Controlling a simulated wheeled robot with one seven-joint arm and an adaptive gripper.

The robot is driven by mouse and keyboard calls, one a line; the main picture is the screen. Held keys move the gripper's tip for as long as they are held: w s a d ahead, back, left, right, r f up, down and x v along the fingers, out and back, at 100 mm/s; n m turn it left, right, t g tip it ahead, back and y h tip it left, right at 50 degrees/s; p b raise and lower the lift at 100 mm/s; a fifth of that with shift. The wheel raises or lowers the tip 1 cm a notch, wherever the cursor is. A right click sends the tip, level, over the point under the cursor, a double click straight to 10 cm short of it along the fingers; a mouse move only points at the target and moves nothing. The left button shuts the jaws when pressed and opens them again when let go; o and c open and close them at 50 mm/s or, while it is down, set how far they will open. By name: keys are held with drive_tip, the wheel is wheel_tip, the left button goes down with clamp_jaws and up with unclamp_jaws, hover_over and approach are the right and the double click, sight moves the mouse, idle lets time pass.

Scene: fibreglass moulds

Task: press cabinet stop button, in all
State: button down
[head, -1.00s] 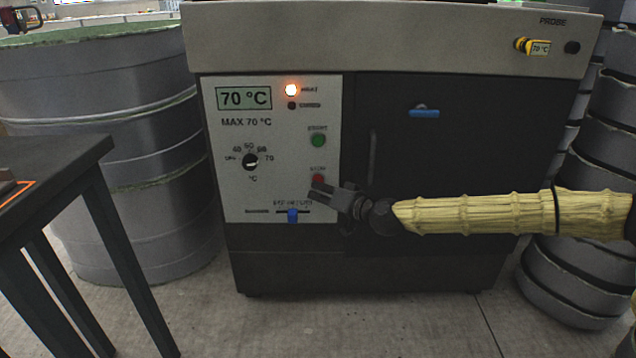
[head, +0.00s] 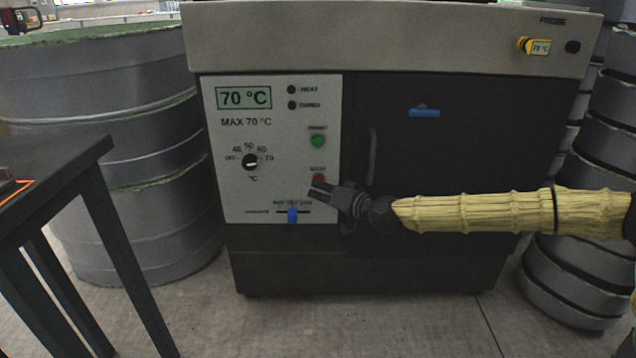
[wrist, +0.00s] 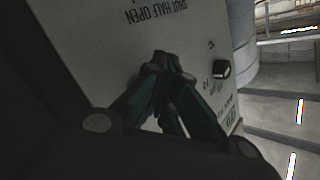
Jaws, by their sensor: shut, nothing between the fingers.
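The cabinet (head: 285,270) stands ahead with a white control panel (head: 222,190) on its left front. The red stop button (head: 319,178) is on the panel's right side, below the green button (head: 318,141). My gripper (head: 314,190) is shut and empty, its tips just below the red button in the head view. I cannot tell whether they touch it. In the wrist view, my gripper (wrist: 165,62) is shut against or close to the panel (wrist: 190,45), and the stop button is not seen there. The heat lamp (head: 291,89) is dark, and the display (head: 243,97) reads 70 °C.
A dial (head: 250,161) and a blue slider (head: 292,215) are on the panel. A blue handle (head: 424,113) is on the dark door. Grey drums (head: 140,170) stand left, a dark table (head: 60,155) front left, and stacked grey moulds (head: 610,150) right.

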drive_tip(key=shift+s, duration=0.1)
idle(0.4)
drive_tip(key=shift+s, duration=0.7)
drive_tip(key=s+p, duration=0.2)
drive_tip(key=s, duration=0.3)
idle(0.4)
drive_tip(key=shift+f, duration=0.1)
idle(0.4)
